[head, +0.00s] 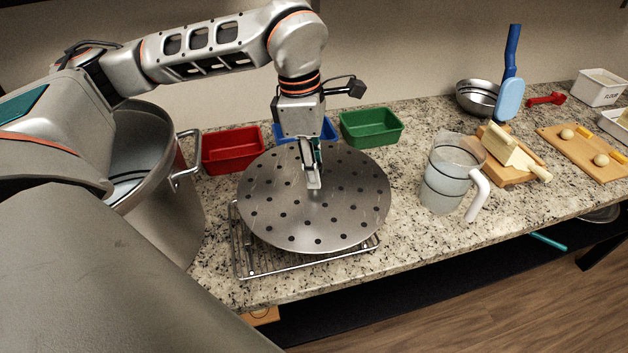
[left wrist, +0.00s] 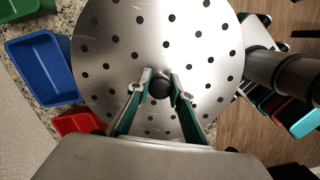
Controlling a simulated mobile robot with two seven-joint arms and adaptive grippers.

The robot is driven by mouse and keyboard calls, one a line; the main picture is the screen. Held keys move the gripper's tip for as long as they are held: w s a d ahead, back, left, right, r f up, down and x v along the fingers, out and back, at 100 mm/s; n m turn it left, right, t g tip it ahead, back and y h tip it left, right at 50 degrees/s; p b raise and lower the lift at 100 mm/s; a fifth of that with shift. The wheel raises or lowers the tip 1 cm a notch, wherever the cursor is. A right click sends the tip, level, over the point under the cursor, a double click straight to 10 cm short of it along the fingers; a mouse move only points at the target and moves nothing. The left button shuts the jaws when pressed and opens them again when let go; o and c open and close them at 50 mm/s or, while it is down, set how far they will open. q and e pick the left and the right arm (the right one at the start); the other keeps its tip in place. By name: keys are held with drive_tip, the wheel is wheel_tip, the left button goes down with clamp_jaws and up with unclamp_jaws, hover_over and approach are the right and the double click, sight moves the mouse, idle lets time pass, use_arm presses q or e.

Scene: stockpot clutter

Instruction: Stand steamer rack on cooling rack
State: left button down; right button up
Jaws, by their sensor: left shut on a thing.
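The steamer rack (head: 345,205) is a round grey metal disc with dark holes, held over the cooling rack. The cooling rack (head: 300,262) is a wire grid on the counter; most of it is hidden under the disc, and I cannot tell whether the two touch. My left gripper (head: 313,185) comes down from above and is shut at the middle of the disc. In the left wrist view its fingers (left wrist: 159,88) close around a dark round knob at the centre of the steamer rack (left wrist: 205,55). My right gripper is not in view.
A large stockpot (head: 165,200) stands left of the cooling rack. Red (head: 233,150), blue (head: 318,133) and green (head: 371,127) bins stand behind. A clear pitcher (head: 447,180) stands to the right, with a cutting board (head: 515,172) beyond. The granite counter's front edge is close.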

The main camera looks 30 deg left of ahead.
use_arm(q)
drive_tip(key=shift+f, duration=1.65)
drive_tip(key=shift+f, duration=0.15)
drive_tip(key=c, duration=1.8)
unclamp_jaws()
drive_tip(key=r, duration=0.7)
drive_tip(key=a+r, duration=0.1)
drive_tip(key=r, duration=0.3)
drive_tip(key=shift+s+a+r+p, duration=0.15)
drive_tip(key=shift+s+p, duration=0.1)
drive_tip(key=shift+p, duration=0.15)
drive_tip(key=shift+s+r, duration=0.1)
drive_tip(key=shift+r, duration=0.35)
